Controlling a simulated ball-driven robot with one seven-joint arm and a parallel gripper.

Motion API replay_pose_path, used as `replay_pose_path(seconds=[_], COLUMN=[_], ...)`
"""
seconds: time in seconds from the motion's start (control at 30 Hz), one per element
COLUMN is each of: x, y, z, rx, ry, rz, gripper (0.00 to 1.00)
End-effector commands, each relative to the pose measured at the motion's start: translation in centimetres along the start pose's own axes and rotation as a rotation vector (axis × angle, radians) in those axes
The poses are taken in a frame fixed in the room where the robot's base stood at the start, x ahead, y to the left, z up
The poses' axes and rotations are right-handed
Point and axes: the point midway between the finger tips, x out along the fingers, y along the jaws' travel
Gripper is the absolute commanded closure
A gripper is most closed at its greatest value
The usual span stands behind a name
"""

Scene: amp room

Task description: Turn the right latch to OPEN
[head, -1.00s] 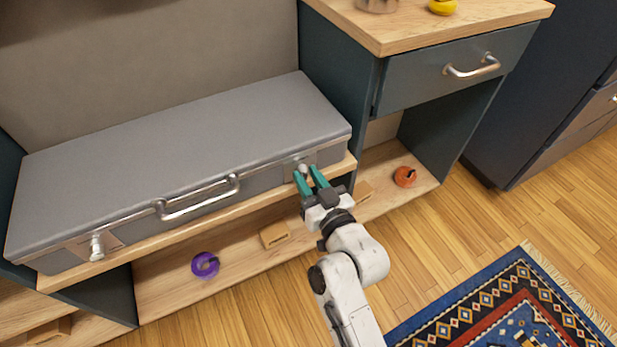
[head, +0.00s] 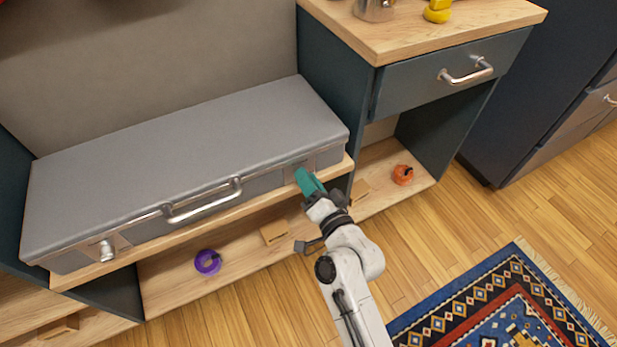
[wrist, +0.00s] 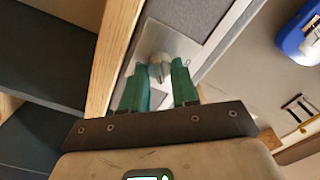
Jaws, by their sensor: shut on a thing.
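A grey case (head: 185,150) lies on a wooden shelf, with a metal handle (head: 205,203) on its front. The right latch (wrist: 158,66) is a metal knob on a plate at the case's front right; in the head view my fingers mostly hide it. My gripper (wrist: 161,80) has its green fingers on either side of the latch, shut on it. It also shows in the head view (head: 302,174), turned so that one finger largely covers the other. The left latch (head: 106,250) is a metal knob at the front left. I cannot read any OPEN mark.
A lower shelf below holds a purple ring-like object (head: 207,262), a wooden block (head: 274,232) and an orange object (head: 403,174). A drawer unit (head: 450,75) stands to the right. The wooden floor in front is clear, with a patterned rug (head: 500,310) at right.

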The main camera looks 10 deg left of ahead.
Motion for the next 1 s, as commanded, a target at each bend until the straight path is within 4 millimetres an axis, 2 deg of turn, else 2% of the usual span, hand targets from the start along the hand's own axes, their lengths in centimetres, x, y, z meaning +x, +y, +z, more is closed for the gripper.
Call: replay_pose_path(seconds=[0.53,1.0], x=[-0.05,-0.04], y=[0.23,0.35], z=[-0.05,0.07], rx=[0.474,0.653], ry=[0.001,0.001], rz=[0.002,0.002], gripper=[1.00,1.00])
